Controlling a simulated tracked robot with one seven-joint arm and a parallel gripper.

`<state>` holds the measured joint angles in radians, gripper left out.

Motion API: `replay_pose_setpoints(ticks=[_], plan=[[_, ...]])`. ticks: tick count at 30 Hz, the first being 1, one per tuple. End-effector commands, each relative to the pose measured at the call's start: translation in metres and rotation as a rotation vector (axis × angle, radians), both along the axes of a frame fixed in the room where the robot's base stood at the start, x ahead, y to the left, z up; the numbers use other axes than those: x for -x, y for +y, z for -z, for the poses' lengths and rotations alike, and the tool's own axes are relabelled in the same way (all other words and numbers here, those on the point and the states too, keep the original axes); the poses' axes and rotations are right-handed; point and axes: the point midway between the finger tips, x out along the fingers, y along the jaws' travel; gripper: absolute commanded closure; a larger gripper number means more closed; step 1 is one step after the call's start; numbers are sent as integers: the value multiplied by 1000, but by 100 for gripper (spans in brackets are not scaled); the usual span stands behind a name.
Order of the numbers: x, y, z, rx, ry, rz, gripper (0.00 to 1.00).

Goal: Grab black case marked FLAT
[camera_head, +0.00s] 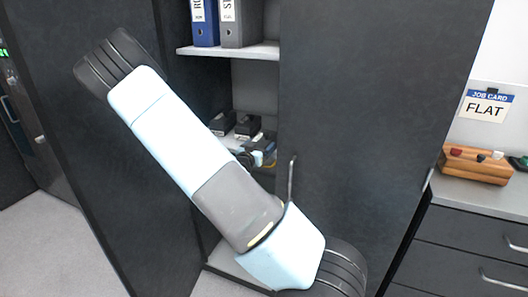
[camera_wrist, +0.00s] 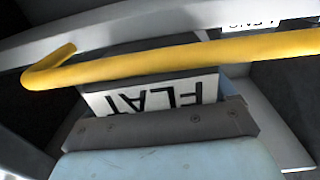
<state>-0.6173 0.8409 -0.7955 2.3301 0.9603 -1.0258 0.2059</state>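A white label reading FLAT (camera_wrist: 152,94) shows upside down in the middle of the wrist view. The dark case behind it is mostly hidden. A yellow bar (camera_wrist: 180,62), bent at its left end, crosses just above the label. A grey edge with screws and a pale blue body, which appear to be part of my gripper (camera_wrist: 160,128), fill the lower wrist view close below the label. In the head view my gripper (camera_head: 250,158) is inside the cabinet, small and partly hidden by my arm. Its finger opening and any contact with the case are unclear.
Black cases (camera_head: 247,127) sit on the middle shelf. Binders (camera_head: 205,22) stand on the shelf above. A dark door (camera_head: 365,130) with a handle closes off the right side. A job card reading FLAT (camera_head: 486,106) hangs above a wooden block (camera_head: 475,165) on the right counter.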

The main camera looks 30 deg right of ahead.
Motion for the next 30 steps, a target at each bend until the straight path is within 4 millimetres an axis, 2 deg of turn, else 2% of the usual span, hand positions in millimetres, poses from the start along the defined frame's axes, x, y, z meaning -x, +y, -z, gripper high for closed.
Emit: replay_pose_setpoints(ticks=[2,15,23,24,25,27,30], plan=[[0,0,0,0,0,-1,30],[0,0,-1,1,-2,-1,70],[-1,0,-2,0,-2,-1,71],[-1,1,-3,-1,-3,-1,78],[-2,1,-4,0,-4,-1,78],[-4,3,-9,-1,-4,-1,96],[-4,3,-20,0,-6,-1,100]])
